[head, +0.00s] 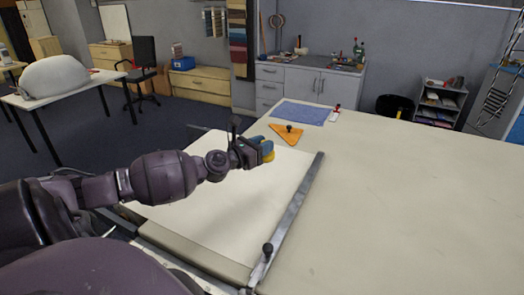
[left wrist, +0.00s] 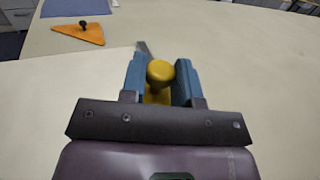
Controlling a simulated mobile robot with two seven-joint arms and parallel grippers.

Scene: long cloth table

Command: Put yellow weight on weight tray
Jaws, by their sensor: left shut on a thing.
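The yellow weight (left wrist: 160,72) has a round knob on top and sits between the blue fingers of my left gripper (left wrist: 162,80), which is shut on it. In the head view the left gripper (head: 264,149) is over the far right part of the white sheet, and only a bit of the yellow weight (head: 269,157) shows below the fingers. I cannot tell whether the weight touches the table. No thing in view is clearly a weight tray. My right gripper is not in view.
An orange triangle (head: 287,136) with a dark knob lies beyond the gripper. Behind it are a blue cloth (head: 299,113) and a small red-and-white thing (head: 335,114). A long metal bar (head: 291,215) lies along the sheet's right edge. The table's right side (head: 410,210) is clear.

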